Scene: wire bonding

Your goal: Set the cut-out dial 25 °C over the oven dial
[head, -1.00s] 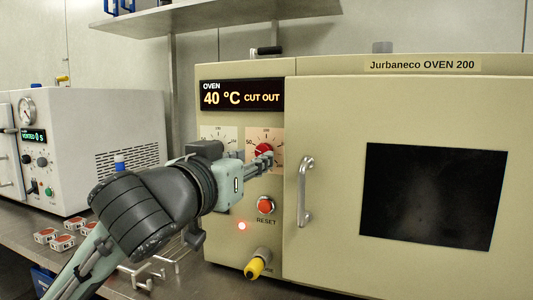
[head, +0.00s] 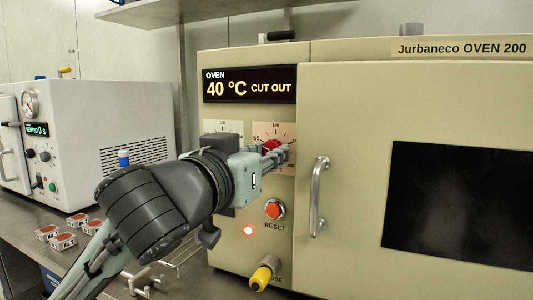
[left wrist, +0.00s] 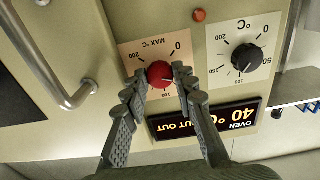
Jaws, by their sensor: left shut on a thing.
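The red cut-out dial (head: 271,146), marked MAX °C, is on the oven's front panel and shows upside down in the left wrist view (left wrist: 160,74). My left gripper (left wrist: 159,71) is shut on it, one finger on each side; in the head view its fingers (head: 277,152) partly cover the dial. I cannot read either pointer exactly. The display (head: 249,86) reads OVEN 40 °C CUT OUT. My right gripper is out of view.
Below the dials are a red RESET button (head: 275,208), a lit red lamp (head: 248,230) and a yellow-tipped probe plug (head: 262,275). The oven door handle (head: 319,196) stands out to the right. A white vacuum unit (head: 90,140) and several small red-topped boxes (head: 62,241) are at left.

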